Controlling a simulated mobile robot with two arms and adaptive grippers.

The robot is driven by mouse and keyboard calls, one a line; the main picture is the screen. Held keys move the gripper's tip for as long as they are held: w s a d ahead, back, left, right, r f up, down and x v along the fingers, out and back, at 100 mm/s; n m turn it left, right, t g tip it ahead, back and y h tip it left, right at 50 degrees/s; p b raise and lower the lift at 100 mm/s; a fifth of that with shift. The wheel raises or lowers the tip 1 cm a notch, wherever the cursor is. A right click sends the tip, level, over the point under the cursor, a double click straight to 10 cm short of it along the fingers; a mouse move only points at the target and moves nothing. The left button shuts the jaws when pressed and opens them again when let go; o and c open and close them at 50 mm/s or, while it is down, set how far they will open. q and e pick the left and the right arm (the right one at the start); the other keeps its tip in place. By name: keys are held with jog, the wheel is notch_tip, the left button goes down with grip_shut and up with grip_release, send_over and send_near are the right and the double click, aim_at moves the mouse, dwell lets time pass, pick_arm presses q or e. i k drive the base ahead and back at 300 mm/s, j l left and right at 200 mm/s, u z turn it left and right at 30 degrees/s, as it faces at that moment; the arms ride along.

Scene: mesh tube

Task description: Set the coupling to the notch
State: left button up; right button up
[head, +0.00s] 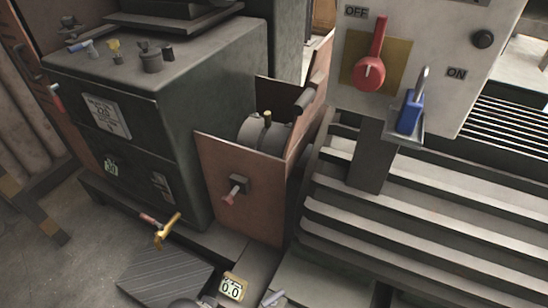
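The front plate (235,185) hides the drum's lower part and carries a small red-tipped lever (234,192). I cannot make out a notch. Neither of my grippers can be made out in the head view.
A dark machine cabinet (190,120) stands at left with small knobs on top. Slatted metal fills the right.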

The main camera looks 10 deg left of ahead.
aim_at(265, 135)
jog(key=k+j+z, duration=0.25)
jog(key=z, duration=0.25)
jog(key=k+j+z, duration=0.55)
jog(key=k+z, duration=0.15)
jog(key=z, duration=0.25)
